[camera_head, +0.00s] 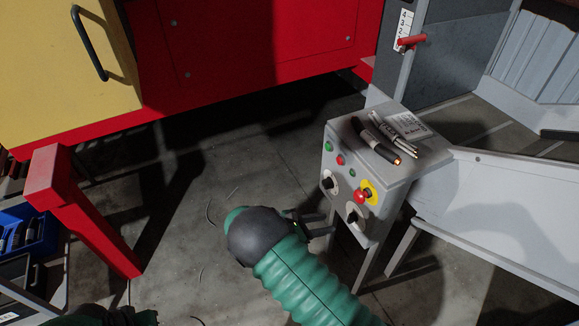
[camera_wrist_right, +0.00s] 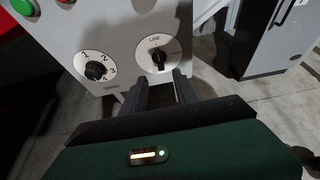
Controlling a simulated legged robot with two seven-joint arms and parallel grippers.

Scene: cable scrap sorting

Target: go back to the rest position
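My right gripper (camera_head: 318,223) is in front of the lower part of the grey control box (camera_head: 368,165), left of the lower black knob (camera_head: 353,216). In the right wrist view its two dark fingers (camera_wrist_right: 163,88) stand apart with an empty gap, just below the knob marked LINE (camera_wrist_right: 158,58). Whether the fingertips touch the panel is hard to tell. A second numbered knob (camera_wrist_right: 96,70) is left of it. A green piece of my left arm shows at the bottom left of the head view; the left gripper itself cannot be made out.
Cable pieces (camera_head: 382,140) lie on top of the box near a label. A red emergency button (camera_head: 361,196) sticks out of the panel. A grey chute (camera_head: 500,205) is at right, a red machine (camera_head: 260,40) behind, a blue bin (camera_head: 35,235) at left. Floor between is mostly clear.

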